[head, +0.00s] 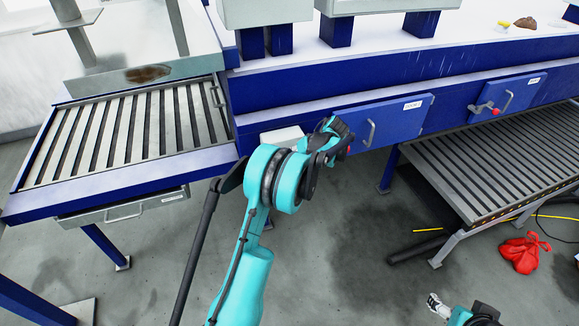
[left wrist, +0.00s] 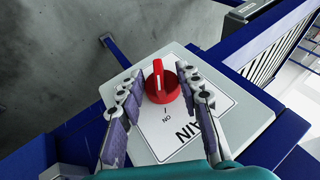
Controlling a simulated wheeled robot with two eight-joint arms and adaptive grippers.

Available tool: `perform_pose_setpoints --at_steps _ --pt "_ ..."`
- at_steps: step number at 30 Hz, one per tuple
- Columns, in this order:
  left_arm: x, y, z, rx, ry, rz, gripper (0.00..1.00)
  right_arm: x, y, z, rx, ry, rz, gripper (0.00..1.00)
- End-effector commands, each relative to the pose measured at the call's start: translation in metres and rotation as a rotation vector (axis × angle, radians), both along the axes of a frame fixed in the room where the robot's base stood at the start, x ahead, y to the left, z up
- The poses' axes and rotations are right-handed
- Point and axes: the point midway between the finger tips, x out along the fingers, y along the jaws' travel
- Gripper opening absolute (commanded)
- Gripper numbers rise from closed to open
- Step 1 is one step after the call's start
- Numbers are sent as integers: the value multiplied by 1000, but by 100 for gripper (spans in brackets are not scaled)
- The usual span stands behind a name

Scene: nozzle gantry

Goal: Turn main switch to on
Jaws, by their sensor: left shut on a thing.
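The main switch is a red rotary knob (left wrist: 161,84) on a pale grey box with a white label plate (left wrist: 205,115) reading "I ON" and partly "MAIN". The white mark on the knob points to the top of the left wrist view, away from the "ON" text. My left gripper (left wrist: 160,92) has one finger on each side of the knob and is shut on it.
A slatted table (head: 125,130) is at left and another (head: 500,160) at right. Open floor lies in front.

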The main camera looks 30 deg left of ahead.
Motion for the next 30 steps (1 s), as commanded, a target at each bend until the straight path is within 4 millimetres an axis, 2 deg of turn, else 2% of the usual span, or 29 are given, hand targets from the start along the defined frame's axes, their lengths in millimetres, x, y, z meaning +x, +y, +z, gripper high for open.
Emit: perform_pose_setpoints --at_steps 17,18,20,30 --pt "0 0 -1 22 27 -1 6 0 0 -2 0 0 0 72" --pt "0 0 -1 22 27 -1 40 0 0 -2 0 0 0 72" --pt "0 0 -1 22 27 -1 56 0 0 -2 0 0 0 72" --pt "0 -1 1 22 26 -1 56 0 0 -2 0 0 0 72"
